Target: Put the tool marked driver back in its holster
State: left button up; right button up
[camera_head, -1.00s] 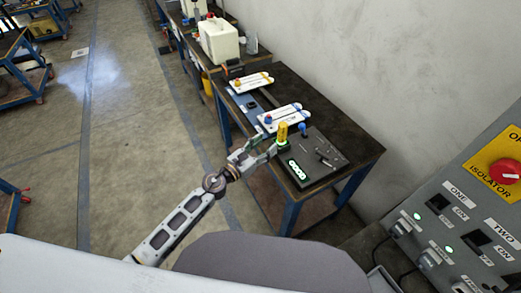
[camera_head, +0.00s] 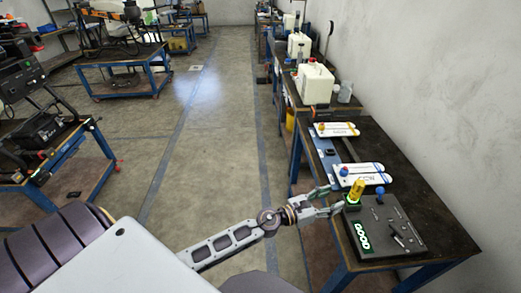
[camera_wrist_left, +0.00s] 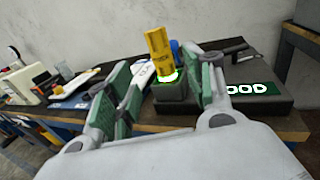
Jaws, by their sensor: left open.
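A yellow tool (camera_head: 357,189) stands nearly upright in a dark block at the left end of the dark station box (camera_head: 395,225). Its marking is too blurred to read. In the left wrist view the yellow tool (camera_wrist_left: 158,52) sits in the block (camera_wrist_left: 172,92), with a lit green ring at its base. The box's green display (camera_head: 362,236) reads GOOD. My left gripper (camera_head: 334,200) is open just left of the block. In its wrist view the green-padded fingers (camera_wrist_left: 168,88) are spread, with the tool and block seen between them. The right gripper is out of view.
A blue-capped item (camera_head: 380,194) stands at the box's back edge. White labelled holders (camera_head: 360,175) lie farther along the bench (camera_head: 440,210). A white canister (camera_head: 315,82) stands on the bench beyond. The floor aisle (camera_head: 200,130) is clear on the left.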

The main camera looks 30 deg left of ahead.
pick_arm(q)
jog(key=a+f+n+y, duration=0.2)
jog(key=a+f+n, duration=0.15)
jog(key=f, duration=0.35)
jog(key=a+f+n+g+y, duration=0.1)
jog(key=a+f+n, duration=0.1)
jog(key=f+n, duration=0.35)
jog(key=a+f+n+y, duration=0.2)
jog(key=a+f+n, duration=0.15)
jog(key=f, duration=0.45)
jog(key=s+a+f+n+g+y, duration=0.25)
jog(key=s+f+n, duration=0.25)
jog(key=f, duration=0.4)
jog(key=s+a+f+n+g+y, duration=0.1)
jog(key=s+a+f+n, duration=0.35)
jog(key=f, duration=0.45)
jog(key=s+a+f+n+g, duration=0.1)
jog(key=s+f+n+g, duration=0.2)
jog(key=s, duration=0.9)
jog(key=s+a+f+n+g+y, duration=0.1)
jog(key=s+a+f+n+g, duration=0.1)
jog(key=s+f+n, duration=0.7)
jog(key=s+a+f+n+g+y, duration=0.1)
jog(key=s+f+n+g, duration=0.3)
jog(key=s+f, duration=0.5)
jog(key=s+n, duration=0.2)
jog(key=s, duration=0.6)
jog(key=shift+a+f+n, duration=0.15)
jog(key=shift+f+n, duration=0.25)
